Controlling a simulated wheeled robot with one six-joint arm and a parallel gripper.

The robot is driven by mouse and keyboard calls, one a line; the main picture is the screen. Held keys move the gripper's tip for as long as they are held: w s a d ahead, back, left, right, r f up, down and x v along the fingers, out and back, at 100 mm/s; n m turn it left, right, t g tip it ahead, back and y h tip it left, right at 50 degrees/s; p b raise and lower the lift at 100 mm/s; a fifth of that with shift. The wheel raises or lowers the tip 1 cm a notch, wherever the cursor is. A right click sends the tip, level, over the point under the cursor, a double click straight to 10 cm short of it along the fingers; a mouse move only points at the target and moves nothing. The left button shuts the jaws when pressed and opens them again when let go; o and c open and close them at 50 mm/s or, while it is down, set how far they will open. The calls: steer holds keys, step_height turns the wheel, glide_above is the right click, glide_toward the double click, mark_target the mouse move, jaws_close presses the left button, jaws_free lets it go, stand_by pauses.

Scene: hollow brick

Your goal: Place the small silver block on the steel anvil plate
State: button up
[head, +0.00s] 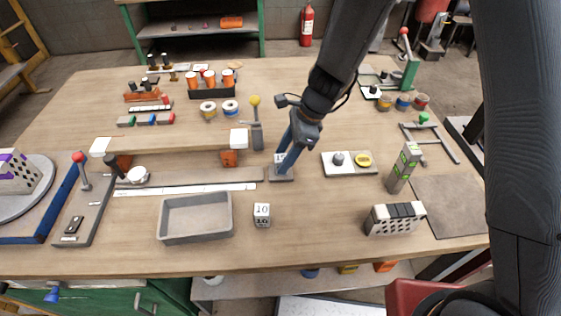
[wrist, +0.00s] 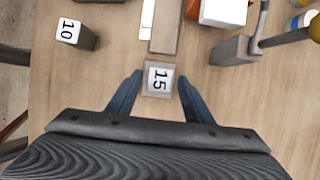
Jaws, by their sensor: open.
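A small silver-grey block marked 15 (wrist: 158,79) sits on a small grey steel plate (head: 283,178), near the middle of the table in the head view. The plate's edge shows as a grey border around the block in the wrist view. My gripper (wrist: 160,76) is open, with one blue finger on each side of the block and visible gaps between. In the head view my gripper (head: 282,167) comes down over the plate and partly hides the block. A second grey block marked 10 (head: 262,214) stands on the table in front, apart from the gripper.
A grey tray (head: 196,218) lies to the front left. A white ruler strip (head: 185,189) and a grey bar end near the plate. A lever with a yellow knob (head: 255,101) stands behind it. A white board (head: 349,170) lies to the right.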

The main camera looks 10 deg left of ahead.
steer(key=s+b+v, duration=0.1)
steer(key=v, duration=0.8)
steer(key=s+d+r+n+t+h, duration=0.1)
steer(key=s+d+n+h, duration=0.1)
steer(key=s+d+n, duration=0.2)
steer(key=s+d+r+n+t+h, duration=0.1)
steer(key=s+d+n, duration=0.4)
steer(key=d+n, duration=0.6)
steer(key=d+h, duration=0.1)
steer(key=d, duration=0.8)
steer(key=shift+s+r, duration=0.2)
steer(key=shift+r, duration=0.1)
steer(key=shift+a, duration=0.1)
